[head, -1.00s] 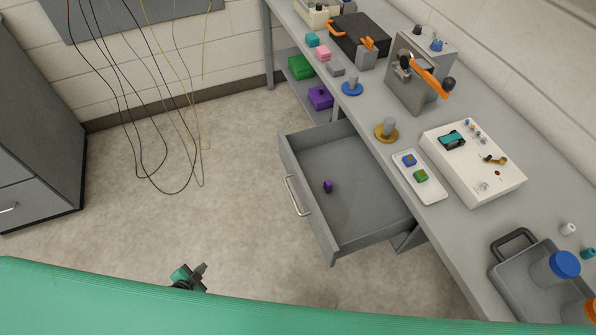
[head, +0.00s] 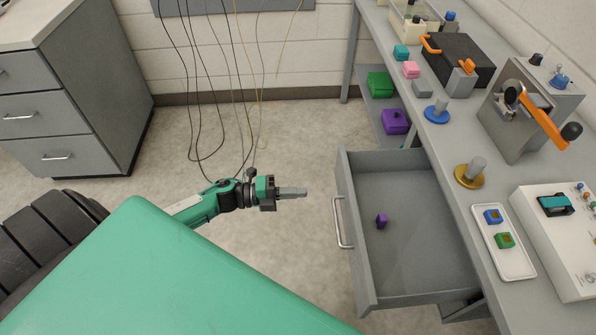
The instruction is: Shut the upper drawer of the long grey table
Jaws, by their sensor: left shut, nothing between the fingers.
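The upper drawer (head: 357,270) of the long grey table (head: 446,183) is pulled far out toward the left of the table, at the right of the view. Its bar handle (head: 341,222) is on its left-facing front. A small purple object (head: 382,220) lies inside on the drawer floor. My left gripper (head: 303,192) is shut and empty, to the left of the drawer front and apart from it, with its fingers pointing right toward the handle side. My right gripper is not in view.
A white tray (head: 517,269) with small blocks and a white instrument box (head: 557,276) stand on the tabletop. Green and purple boxes (head: 394,122) sit on a lower shelf. A grey cabinet (head: 75,105) stands at left. Cables hang behind my arm.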

